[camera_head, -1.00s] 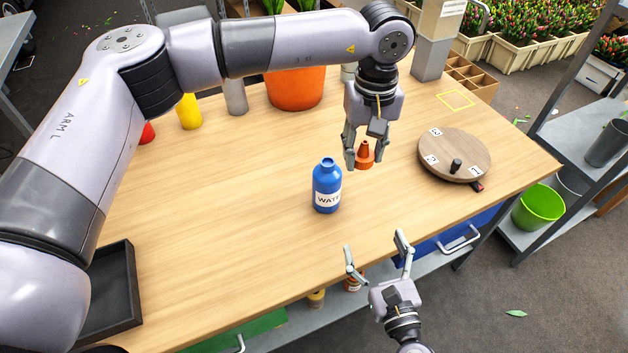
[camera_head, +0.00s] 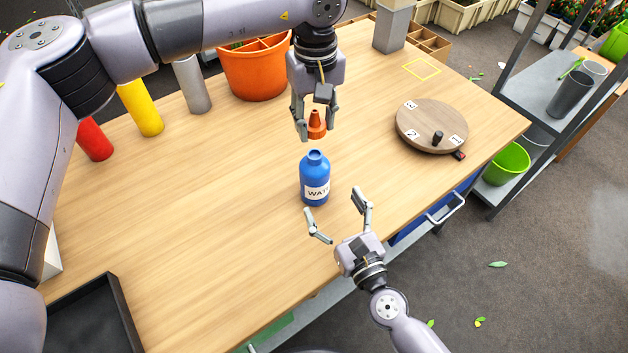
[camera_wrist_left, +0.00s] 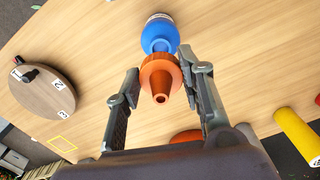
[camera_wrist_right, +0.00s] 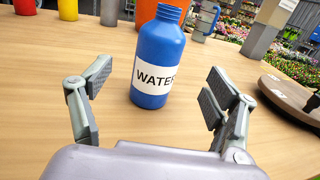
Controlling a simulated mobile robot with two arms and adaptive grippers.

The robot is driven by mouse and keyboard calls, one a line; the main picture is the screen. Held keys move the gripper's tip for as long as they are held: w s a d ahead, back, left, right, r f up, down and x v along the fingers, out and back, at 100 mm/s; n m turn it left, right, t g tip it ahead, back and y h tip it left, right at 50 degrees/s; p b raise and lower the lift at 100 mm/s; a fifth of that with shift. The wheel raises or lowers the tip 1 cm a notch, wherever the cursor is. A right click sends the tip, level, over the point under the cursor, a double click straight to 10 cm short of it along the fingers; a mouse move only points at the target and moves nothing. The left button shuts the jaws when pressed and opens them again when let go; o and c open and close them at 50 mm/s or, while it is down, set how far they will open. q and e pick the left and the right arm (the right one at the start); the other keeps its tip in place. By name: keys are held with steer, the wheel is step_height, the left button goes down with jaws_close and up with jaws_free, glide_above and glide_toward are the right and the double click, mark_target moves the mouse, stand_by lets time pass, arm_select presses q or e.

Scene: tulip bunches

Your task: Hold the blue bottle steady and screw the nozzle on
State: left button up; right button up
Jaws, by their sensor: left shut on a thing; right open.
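The blue bottle (camera_head: 314,180) with a white "WATER" label stands upright on the table, its open neck bare. It also shows in the left wrist view (camera_wrist_left: 159,32) and the right wrist view (camera_wrist_right: 158,60). My left gripper (camera_head: 315,130) is shut on the orange nozzle (camera_head: 316,124) and holds it tip up, above and slightly behind the bottle neck. The nozzle also shows in the left wrist view (camera_wrist_left: 160,76), apart from the bottle. My right gripper (camera_head: 340,218) is open and empty at the table's front edge, its fingers pointing at the bottle, which stands beyond them.
A round wooden turntable (camera_head: 420,125) with numbered tags sits at the right of the table. An orange pot (camera_head: 258,72), a yellow cylinder (camera_head: 142,108) and a red cylinder (camera_head: 94,139) stand at the back left. A black tray (camera_head: 75,325) lies at the front left.

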mark_target(315, 170)
steer(key=x, duration=1)
steer(key=shift+w, duration=0.15)
steer(key=shift+a, duration=0.1)
steer(key=c, duration=1.8)
arm_select(q)
steer(key=shift+f, duration=2.5)
steer(key=shift+s, duration=0.1)
steer(key=shift+f, duration=0.9)
steer(key=shift+f, duration=0.5)
